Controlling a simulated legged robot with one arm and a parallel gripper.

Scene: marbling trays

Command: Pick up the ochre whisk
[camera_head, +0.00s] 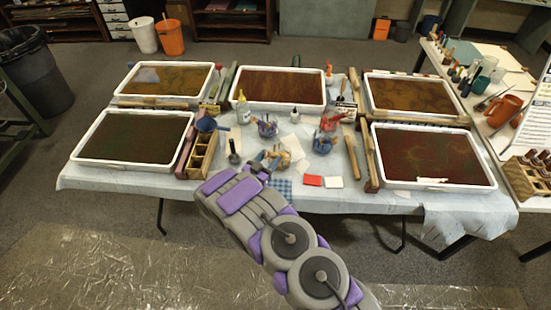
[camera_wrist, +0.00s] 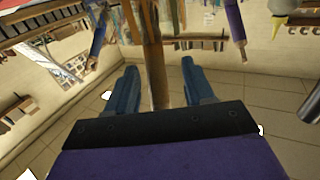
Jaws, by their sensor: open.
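My gripper (camera_wrist: 158,67) is open, with two blue fingers apart in the wrist view. An upright brown wooden shaft (camera_wrist: 154,62) stands in the gap between them, and neither finger visibly presses on it. In the head view my gripper (camera_head: 262,169) is at the table's front middle, by a container with tan and ochre tools (camera_head: 272,158). My arm partly hides this container. I cannot tell which tool is the ochre whisk, or whether the shaft belongs to it.
Purple (camera_wrist: 235,28) and blue (camera_wrist: 98,38) handles flank the fingers. Containers with blue (camera_head: 267,126) and red (camera_head: 327,122) tools stand behind.

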